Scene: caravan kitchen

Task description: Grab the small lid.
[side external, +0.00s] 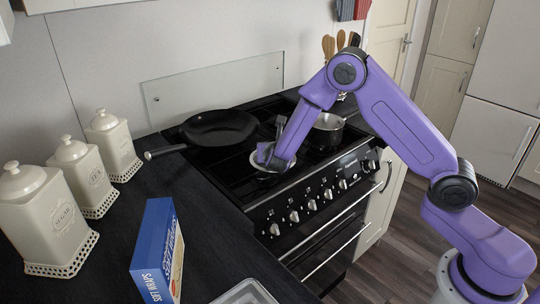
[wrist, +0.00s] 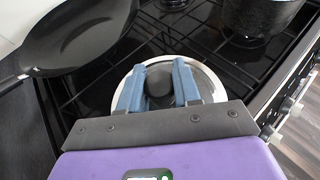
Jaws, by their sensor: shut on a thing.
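The small lid (wrist: 214,82) is round, with a pale metal rim and a dark knob (wrist: 160,84) at its centre. It is at the front of the black stove, and my gripper covers much of it. In the wrist view my gripper (wrist: 158,85) has its two blue fingers on either side of the knob, shut on it. In the side view my gripper (side external: 268,155) points down over the lid, and only a thin part of the lid's rim shows. I cannot tell whether the lid rests on the stove or is slightly above it.
A black frying pan (side external: 218,127) sits at the stove's back left, its handle pointing left. A metal saucepan (side external: 327,130) is at the right of the stove. Cream canisters (side external: 95,170) and a blue box (side external: 160,250) stand on the dark counter at left.

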